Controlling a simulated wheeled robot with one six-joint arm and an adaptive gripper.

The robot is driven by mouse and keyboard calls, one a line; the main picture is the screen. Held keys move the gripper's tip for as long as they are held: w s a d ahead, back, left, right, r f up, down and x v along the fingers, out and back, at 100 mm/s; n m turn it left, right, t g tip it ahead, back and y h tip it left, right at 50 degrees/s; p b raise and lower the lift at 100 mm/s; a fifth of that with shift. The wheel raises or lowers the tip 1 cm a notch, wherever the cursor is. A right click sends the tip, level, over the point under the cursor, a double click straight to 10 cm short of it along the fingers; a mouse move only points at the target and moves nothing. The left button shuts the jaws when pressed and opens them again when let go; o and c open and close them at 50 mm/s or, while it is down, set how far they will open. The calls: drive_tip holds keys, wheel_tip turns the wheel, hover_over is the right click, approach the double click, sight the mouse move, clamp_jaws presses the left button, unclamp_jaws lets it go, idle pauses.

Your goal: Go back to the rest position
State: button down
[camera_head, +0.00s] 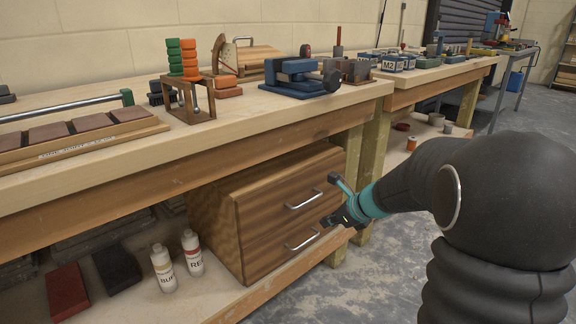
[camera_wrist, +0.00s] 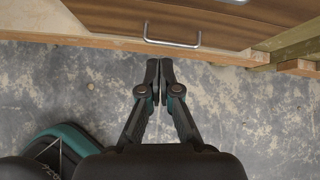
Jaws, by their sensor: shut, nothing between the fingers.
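My gripper (camera_head: 340,218) hangs in front of the wooden drawer cabinet (camera_head: 222,222) under the workbench, at about the height of its lower part in the head view. In the wrist view my gripper (camera_wrist: 159,64) has its two black fingertips together, with nothing between them. The fingertips appear over the grey floor (camera_wrist: 230,100), just short of a drawer's metal handle (camera_wrist: 172,43). The cabinet shows two drawers, both looking closed, with an upper handle (camera_head: 303,200) and a lower handle (camera_head: 302,240).
The workbench (camera_head: 250,118) carries a blue vise (camera_head: 300,78), stacked green and orange rings and a long brick tray (camera_head: 75,140). Two white bottles (camera_head: 192,252) stand on the low shelf left of the cabinet. Open floor (camera_head: 350,285) lies in front of the shelf.

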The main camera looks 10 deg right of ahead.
drive_tip(key=s+a+n+g+h+p, duration=0.15)
drive_tip(key=s+n+g, duration=0.25)
drive_tip(key=s+n, duration=1.15)
drive_tip(key=s+r+n+t+h+p, duration=0.2)
drive_tip(key=s+r+n+h+p, duration=0.2)
drive_tip(key=s+r+n, duration=0.7)
drive_tip(key=s+r, duration=0.2)
drive_tip(key=s, duration=0.3)
drive_tip(key=shift+a+r+t+p, duration=0.15)
drive_tip(key=shift+r+t+p, duration=0.05)
drive_tip(key=shift+t+p, duration=0.15)
drive_tip(key=shift+s, duration=0.1)
